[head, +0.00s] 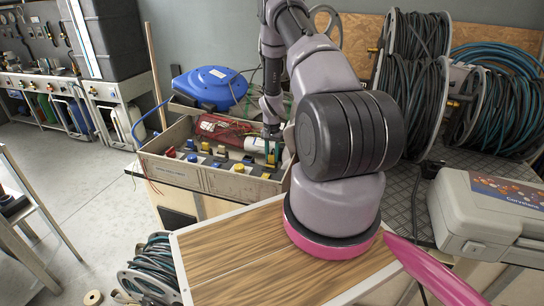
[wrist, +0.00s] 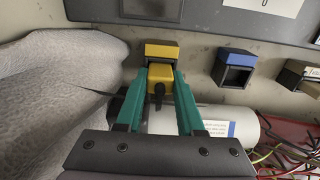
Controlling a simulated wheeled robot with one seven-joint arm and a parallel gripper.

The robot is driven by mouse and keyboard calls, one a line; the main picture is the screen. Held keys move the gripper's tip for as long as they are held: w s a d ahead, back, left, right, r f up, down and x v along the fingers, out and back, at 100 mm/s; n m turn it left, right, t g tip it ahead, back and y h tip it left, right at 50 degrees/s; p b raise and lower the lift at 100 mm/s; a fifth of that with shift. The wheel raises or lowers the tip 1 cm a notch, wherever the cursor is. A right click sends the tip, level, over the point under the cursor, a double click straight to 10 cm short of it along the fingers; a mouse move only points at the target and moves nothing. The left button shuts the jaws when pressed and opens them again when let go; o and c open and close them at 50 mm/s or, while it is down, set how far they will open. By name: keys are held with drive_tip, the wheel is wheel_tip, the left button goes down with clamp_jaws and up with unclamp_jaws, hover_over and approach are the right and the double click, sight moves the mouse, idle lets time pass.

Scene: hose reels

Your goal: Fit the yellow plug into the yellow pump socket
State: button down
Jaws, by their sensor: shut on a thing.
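The yellow plug (wrist: 160,76) is between the teal fingers of my gripper (wrist: 159,84), which is shut on it, with a black cable end toward me. The yellow socket (wrist: 161,50) is straight ahead of the plug in the wrist view, its dark-edged yellow housing lined up with it. The plug's front meets or overlaps the socket's lower edge; I cannot tell how deep it sits. In the head view my gripper (head: 272,135) is down inside the grey box, and the arm partly hides the area around it.
A blue socket (wrist: 236,67) is right of the yellow one, with a paler one beyond. A white cylinder (wrist: 200,121) lies below the fingers, with red wires (wrist: 287,140) to its right. The box (head: 215,180) has walls around the gripper. Grey cloth-like material (wrist: 60,90) is at left.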

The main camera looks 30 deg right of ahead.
drive_tip(key=shift+f, duration=0.1)
drive_tip(key=c, duration=0.5)
unclamp_jaws()
